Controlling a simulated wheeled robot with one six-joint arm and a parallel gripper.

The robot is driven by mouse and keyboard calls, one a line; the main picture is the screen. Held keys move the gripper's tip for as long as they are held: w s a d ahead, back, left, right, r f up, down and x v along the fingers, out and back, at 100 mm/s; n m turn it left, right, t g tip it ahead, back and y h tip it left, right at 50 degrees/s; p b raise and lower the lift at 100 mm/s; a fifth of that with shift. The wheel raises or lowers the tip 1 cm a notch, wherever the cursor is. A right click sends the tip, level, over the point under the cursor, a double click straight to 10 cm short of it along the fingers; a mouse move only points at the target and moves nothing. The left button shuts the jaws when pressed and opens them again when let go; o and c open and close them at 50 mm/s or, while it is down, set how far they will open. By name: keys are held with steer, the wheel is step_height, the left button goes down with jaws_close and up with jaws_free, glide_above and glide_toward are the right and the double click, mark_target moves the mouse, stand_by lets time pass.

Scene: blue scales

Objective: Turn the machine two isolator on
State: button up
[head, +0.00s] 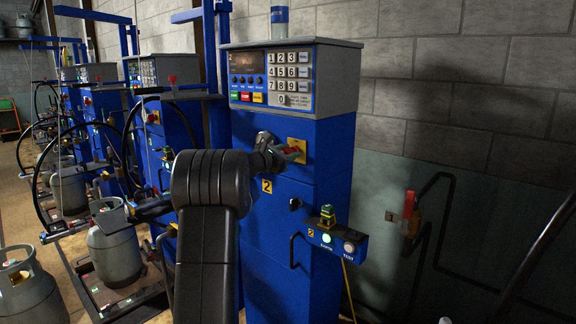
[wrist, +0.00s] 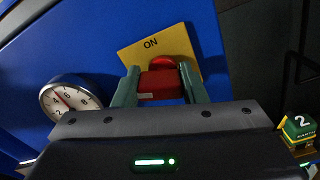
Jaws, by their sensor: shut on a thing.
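The machine two isolator is a red knob (wrist: 160,82) on a yellow plate (wrist: 138,50) marked "ON", fixed to the blue cabinet of machine two (head: 290,220). In the head view the yellow plate (head: 297,146) is partly covered by my gripper (head: 292,152). In the wrist view the green fingers of my gripper (wrist: 160,88) stand on both sides of the red knob and are shut on it. The fingers and wrist hide part of the knob and the lower part of the plate.
A round gauge (wrist: 66,100) is left of the plate. A small yellow-green device (head: 327,216) sits on a blue box with lit buttons (head: 338,243) below right. A keypad panel (head: 270,78) is above. Gas cylinders (head: 114,245) and other blue machines stand to the left.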

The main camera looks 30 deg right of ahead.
steer(key=m+b, duration=0.1)
steer(key=b, duration=0.1)
steer(key=m+b, duration=0.2)
steer(key=b, duration=0.1)
steer(key=shift+s+f+m, duration=0.1)
steer(key=shift+f+m, duration=0.2)
steer(key=shift+f, duration=0.05)
steer(key=m+b, duration=0.3)
steer(key=b, duration=0.1)
steer(key=shift+m, duration=0.3)
steer(key=m+b, duration=0.4)
steer(key=shift+s+b, duration=0.1)
steer(key=shift+b, duration=0.2)
steer(key=shift+d+r+m+b, duration=0.1)
steer(key=shift+r+m+b, duration=0.05)
steer(key=shift+m+b, duration=0.95)
steer(key=shift+m, duration=0.5)
steer(key=o, duration=1)
steer(key=shift+s+r, duration=0.1)
